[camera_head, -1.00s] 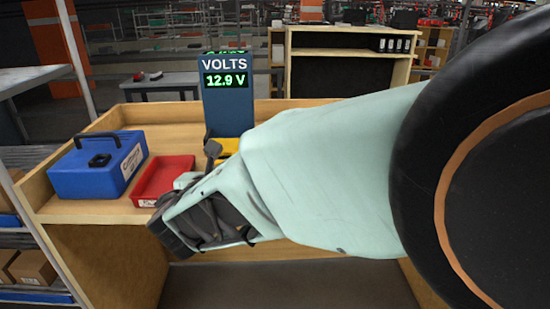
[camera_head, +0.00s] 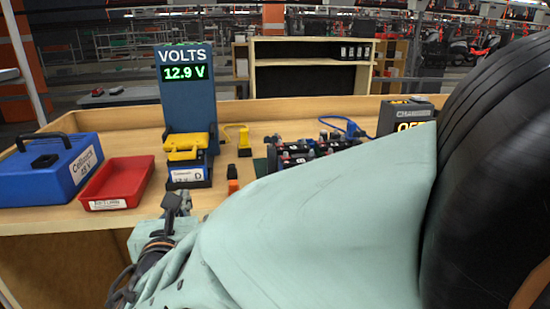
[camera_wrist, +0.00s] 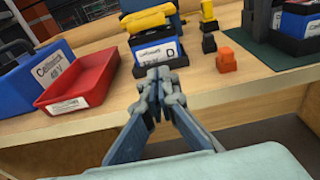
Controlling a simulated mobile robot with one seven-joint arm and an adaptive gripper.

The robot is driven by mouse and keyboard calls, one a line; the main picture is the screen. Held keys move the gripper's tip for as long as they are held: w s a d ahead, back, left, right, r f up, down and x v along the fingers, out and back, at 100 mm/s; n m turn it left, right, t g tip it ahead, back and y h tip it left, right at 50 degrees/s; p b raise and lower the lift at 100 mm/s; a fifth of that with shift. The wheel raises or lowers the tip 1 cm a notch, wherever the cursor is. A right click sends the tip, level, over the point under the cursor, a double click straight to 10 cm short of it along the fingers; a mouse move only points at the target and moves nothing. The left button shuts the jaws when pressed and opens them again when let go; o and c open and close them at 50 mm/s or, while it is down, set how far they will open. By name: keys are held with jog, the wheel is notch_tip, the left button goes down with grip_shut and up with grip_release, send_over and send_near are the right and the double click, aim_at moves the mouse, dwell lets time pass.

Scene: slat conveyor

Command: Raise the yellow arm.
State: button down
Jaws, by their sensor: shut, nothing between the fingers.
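A yellow bar (camera_head: 186,147) lies across the top of a labelled battery (camera_head: 187,170) at the foot of the blue VOLTS post (camera_head: 187,90), which reads 12.9 V. The bar also shows at the top of the wrist view (camera_wrist: 147,20). A smaller upright yellow piece (camera_head: 244,141) stands to its right on a dark base. I cannot tell for sure which is the yellow arm. My gripper (camera_wrist: 163,78) is shut and empty, its fingertips just in front of the battery in the wrist picture, apart from both yellow pieces. In the head view my arm hides most of it.
A red tray (camera_head: 118,181) and a blue case (camera_head: 45,170) stand at the left of the wooden bench. A small orange block (camera_wrist: 226,60) sits right of the battery. Several dark and blue items crowd the bench's right side (camera_head: 300,150). A dark box (camera_head: 404,115) stands farther right.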

aim_at(190, 177)
jog(key=b+x, duration=0.1)
jog(key=x, duration=0.8)
jog(key=shift+w+f, duration=0.15)
jog(key=shift+w, duration=0.2)
notch_tip(190, 177, up, 4)
jog(key=shift+s+f, duration=0.2)
jog(key=shift+r, duration=0.3)
jog(key=shift+r+p, duration=0.1)
jog(key=shift+p, duration=0.45)
